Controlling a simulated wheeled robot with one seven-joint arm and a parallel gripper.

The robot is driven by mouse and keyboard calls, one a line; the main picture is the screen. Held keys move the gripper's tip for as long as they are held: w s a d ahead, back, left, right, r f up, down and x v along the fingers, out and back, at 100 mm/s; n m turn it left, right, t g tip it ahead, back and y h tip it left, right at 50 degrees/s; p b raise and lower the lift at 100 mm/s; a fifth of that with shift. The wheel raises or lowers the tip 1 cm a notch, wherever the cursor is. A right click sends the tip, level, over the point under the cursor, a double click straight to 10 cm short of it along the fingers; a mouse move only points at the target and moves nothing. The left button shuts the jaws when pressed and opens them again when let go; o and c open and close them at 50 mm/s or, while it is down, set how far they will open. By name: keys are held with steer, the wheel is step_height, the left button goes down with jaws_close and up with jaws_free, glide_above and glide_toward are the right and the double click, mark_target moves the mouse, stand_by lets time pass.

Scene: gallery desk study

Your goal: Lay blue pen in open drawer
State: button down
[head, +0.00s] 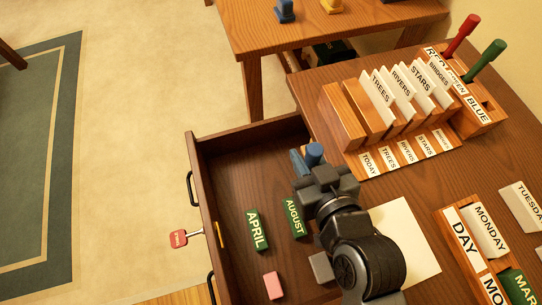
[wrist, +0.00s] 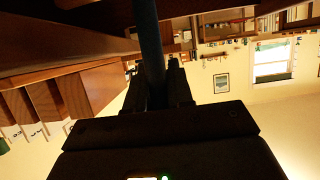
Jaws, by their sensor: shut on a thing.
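The blue pen (head: 314,152) is held in my gripper (head: 308,166), and its blue end shows at the jaws. In the wrist view the pen (wrist: 149,40) runs up between the two fingers (wrist: 158,85). The open wooden drawer (head: 196,178) is pulled out to the left of the desk. My gripper appears above the drawer's right side, near the desk edge. My arm hides part of the drawer and desk; I cannot tell the pen's height above the drawer.
In the drawer lie green APRIL (head: 257,230) and AUGUST (head: 295,218) blocks, a pink eraser (head: 273,286) and a grey block (head: 321,267). A card rack (head: 345,118) and pen holder (head: 478,105) stand on the desk.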

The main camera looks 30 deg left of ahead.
steer(key=shift+s+a+f+b, duration=0.1)
steer(key=shift+a+f+b, duration=0.25)
steer(key=shift+a+f, duration=4.95)
steer(key=shift+a, duration=0.1)
steer(key=shift+f, duration=0.1)
steer(key=c, duration=1)
jaws_free()
steer(key=shift+r, duration=0.35)
steer(key=v, duration=1.2)
steer(key=shift+p, duration=0.45)
